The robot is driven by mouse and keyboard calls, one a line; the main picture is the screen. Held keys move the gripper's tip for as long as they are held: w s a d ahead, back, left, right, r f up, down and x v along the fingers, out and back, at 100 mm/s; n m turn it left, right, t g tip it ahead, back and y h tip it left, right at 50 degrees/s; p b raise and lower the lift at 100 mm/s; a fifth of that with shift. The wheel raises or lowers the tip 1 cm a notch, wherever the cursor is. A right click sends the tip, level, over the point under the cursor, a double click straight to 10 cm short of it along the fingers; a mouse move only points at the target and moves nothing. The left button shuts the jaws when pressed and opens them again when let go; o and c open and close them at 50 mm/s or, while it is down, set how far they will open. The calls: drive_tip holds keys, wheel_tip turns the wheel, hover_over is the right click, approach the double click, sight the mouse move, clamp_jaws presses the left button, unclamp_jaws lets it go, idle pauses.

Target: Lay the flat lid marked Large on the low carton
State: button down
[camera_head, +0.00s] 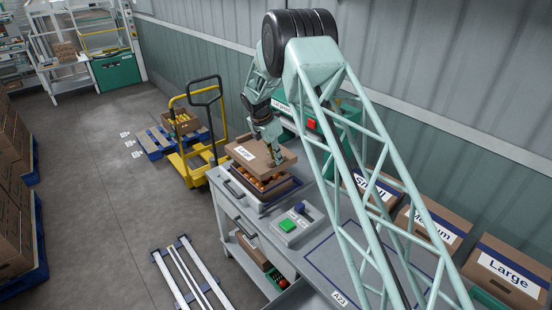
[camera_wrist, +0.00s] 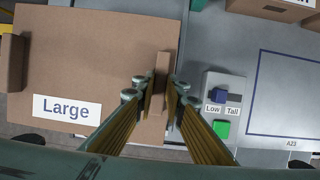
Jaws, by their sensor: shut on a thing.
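The flat brown lid (camera_head: 250,150) carries a white label reading Large. In the wrist view the lid (camera_wrist: 95,60) fills the left half, with an upright flap at each side. My gripper (camera_head: 274,158) is shut on the lid's right flap, and its fingers (camera_wrist: 162,92) close on that flap in the wrist view. The low carton (camera_head: 285,190) sits on the bench under the lid, with orange-red tomatoes showing between them. The lid is above the carton and looks apart from it on the near side. In the wrist view the lid hides the carton.
A control box (camera_head: 292,224) with a green button and a blue Low/Tall knob stands right of the carton. Boxes marked Small, Medium (camera_head: 435,225) and Large (camera_head: 508,270) line the wall side. The outlined bench area marked A23 (camera_wrist: 290,95) is clear.

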sight(276, 171)
drive_tip(key=shift+f+b, duration=1.5)
drive_tip(key=shift+f, duration=2.55)
drive_tip(key=c, duration=2.6)
unclamp_jaws()
drive_tip(key=shift+o, duration=0.2)
drive_tip(key=v, duration=1.1)
drive_tip(key=shift+w, duration=0.1)
drive_tip(key=shift+a+r, duration=0.15)
drive_tip(key=shift+r, duration=0.3)
